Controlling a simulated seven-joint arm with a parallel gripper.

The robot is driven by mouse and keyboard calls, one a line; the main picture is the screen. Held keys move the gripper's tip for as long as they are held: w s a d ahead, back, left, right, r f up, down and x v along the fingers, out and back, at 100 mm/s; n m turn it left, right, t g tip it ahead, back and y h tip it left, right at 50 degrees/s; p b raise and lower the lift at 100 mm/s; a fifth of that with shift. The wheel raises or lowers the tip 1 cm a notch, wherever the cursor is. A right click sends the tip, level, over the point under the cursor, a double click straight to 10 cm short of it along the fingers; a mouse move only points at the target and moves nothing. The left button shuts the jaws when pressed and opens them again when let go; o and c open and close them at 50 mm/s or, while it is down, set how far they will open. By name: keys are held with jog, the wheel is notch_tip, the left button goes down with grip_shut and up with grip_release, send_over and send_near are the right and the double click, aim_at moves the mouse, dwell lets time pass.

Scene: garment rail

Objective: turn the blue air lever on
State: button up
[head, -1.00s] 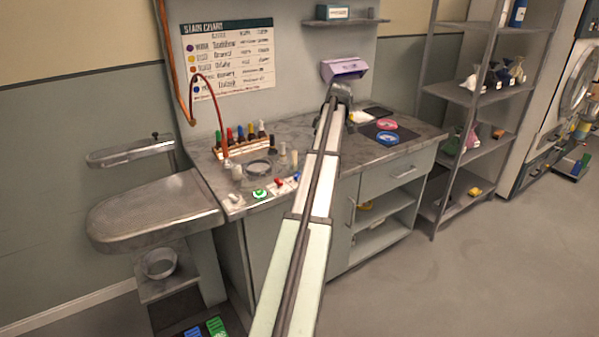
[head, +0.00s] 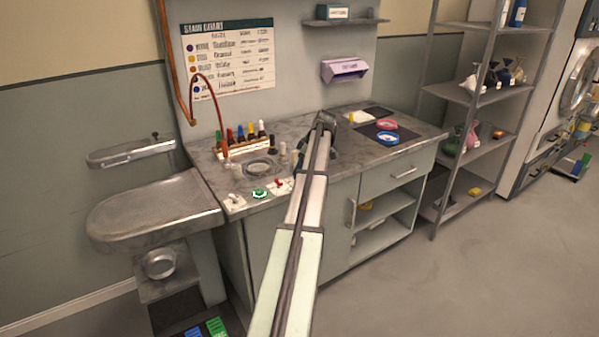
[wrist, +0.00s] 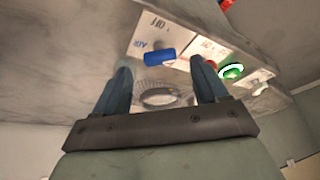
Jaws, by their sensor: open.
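The blue air lever (wrist: 160,57) shows in the wrist view as a short blue bar on a white plate (wrist: 186,43) marked AIR, with more lettering beside it. My gripper (wrist: 160,72) is open, with its two blue-grey fingers spread. The lever appears between and beyond the fingertips, apart from them, with nothing held.
In the wrist view, a red control (wrist: 211,64) and a green button (wrist: 231,72) sit beside the lever's plate. In the head view, bottles in a rack (head: 243,149) and a round metal dish (head: 260,167) stand behind the controls on the counter (head: 345,167).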

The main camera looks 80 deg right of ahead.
jog(key=shift+x, duration=1.45)
jog(key=shift+c, duration=0.2)
jog(key=c, duration=1)
jog(key=m+h, duration=0.1)
jog(key=m, duration=0.2)
jog(key=shift+a, duration=0.2)
jog(key=shift+w+m+g+h, duration=0.1)
jog(key=shift+m+g+h, duration=0.25)
jog(key=shift+m, duration=0.7)
jog(key=shift+w+m+g+h, duration=0.15)
jog(key=shift+m+h, duration=0.3)
jog(key=shift+m, duration=0.6)
jog(key=shift+s, duration=0.1)
